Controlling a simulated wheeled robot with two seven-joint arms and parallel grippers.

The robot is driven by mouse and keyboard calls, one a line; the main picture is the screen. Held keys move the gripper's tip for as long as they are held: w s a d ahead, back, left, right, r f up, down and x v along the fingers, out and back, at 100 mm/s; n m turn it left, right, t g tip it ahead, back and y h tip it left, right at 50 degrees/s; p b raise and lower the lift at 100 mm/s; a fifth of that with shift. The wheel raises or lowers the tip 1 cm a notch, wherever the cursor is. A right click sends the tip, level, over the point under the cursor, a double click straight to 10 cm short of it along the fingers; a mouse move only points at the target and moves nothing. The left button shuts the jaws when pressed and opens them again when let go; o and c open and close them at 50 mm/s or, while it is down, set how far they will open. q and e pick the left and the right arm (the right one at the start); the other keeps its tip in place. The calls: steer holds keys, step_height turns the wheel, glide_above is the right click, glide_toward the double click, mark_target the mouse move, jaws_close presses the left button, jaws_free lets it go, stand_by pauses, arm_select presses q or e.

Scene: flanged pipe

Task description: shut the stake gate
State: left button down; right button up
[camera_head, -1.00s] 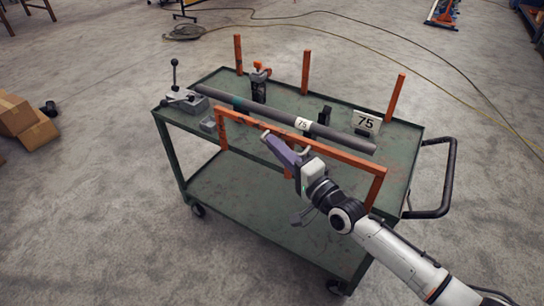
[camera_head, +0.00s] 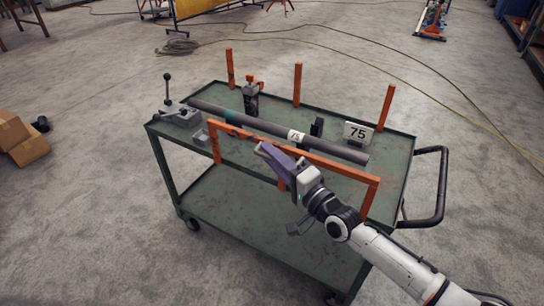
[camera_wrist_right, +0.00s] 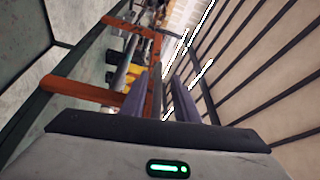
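The stake gate is an orange frame (camera_head: 335,160) standing upright along the near long side of a green cart (camera_head: 398,165). Its top rail runs from near the cart's left part to its right part, with posts reaching down. I cannot tell whether its ends are latched. My right gripper (camera_head: 264,150), with purple fingers, is at the rail's near side, left of its middle. In the right wrist view its two fingers (camera_wrist_right: 168,95) stand apart, and an orange bar (camera_wrist_right: 154,85) shows between or just behind them. Contact is unclear. My left gripper is not in view.
A grey pipe (camera_head: 265,124) lies lengthwise on the cart, near a lever clamp (camera_head: 172,105) and a "75" sign (camera_head: 357,133). Orange stakes (camera_head: 297,85) line the far side. A black handle (camera_head: 443,185) juts out right. Cardboard boxes (camera_head: 20,140) sit left.

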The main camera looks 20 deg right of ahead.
steer(key=shift+s, duration=0.15)
steer(key=shift+s+d+f, duration=0.1)
steer(key=shift+s+f, duration=0.05)
steer(key=shift+s, duration=0.15)
steer(key=v, duration=0.9)
steer(key=shift+s+d, duration=0.15)
steer(key=shift+d, duration=0.05)
steer(key=s+a+f+n+g+h, duration=0.2)
steer(key=s+f+n+g, duration=0.2)
steer(key=s+f, duration=0.8)
steer(key=s+a+f+n+g+h, duration=0.1)
steer(key=s+f+n+g+h, duration=0.1)
steer(key=s+f+n+g, duration=0.3)
steer(key=s+f+n, duration=0.4)
steer(key=s+f, duration=0.2)
steer(key=f, duration=0.1)
steer(key=shift+s+a+f, duration=0.15)
steer(key=shift+s+a, duration=0.2)
steer(key=shift+a, duration=0.05)
